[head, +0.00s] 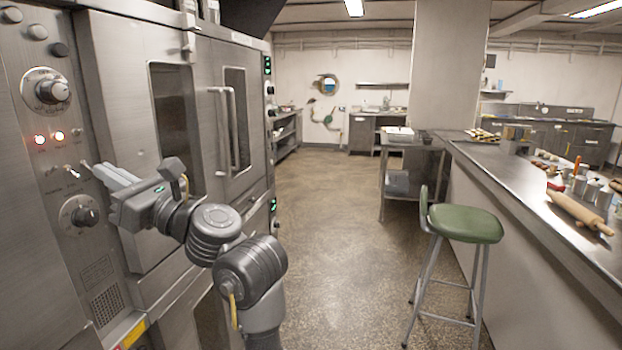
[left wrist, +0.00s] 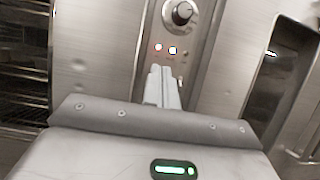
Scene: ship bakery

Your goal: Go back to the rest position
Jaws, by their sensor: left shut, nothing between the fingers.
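My left gripper (head: 108,175) is in front of the oven control panel (head: 52,120) at the left of the head view. Its fingers are shut with nothing between them, and they point at the panel near the small toggle switches (head: 72,170). In the left wrist view the shut fingers (left wrist: 165,88) lie just below two lit lamps (left wrist: 165,50) and a round knob (left wrist: 182,12). I cannot tell whether the fingertips touch the panel. My right gripper is in neither view.
Steel ovens (head: 170,120) with door handles stand close along the left. A green stool (head: 465,224) stands before the long counter (head: 500,165) on the right, which holds a rolling pin (head: 578,212). The speckled floor (head: 325,240) between them is clear.

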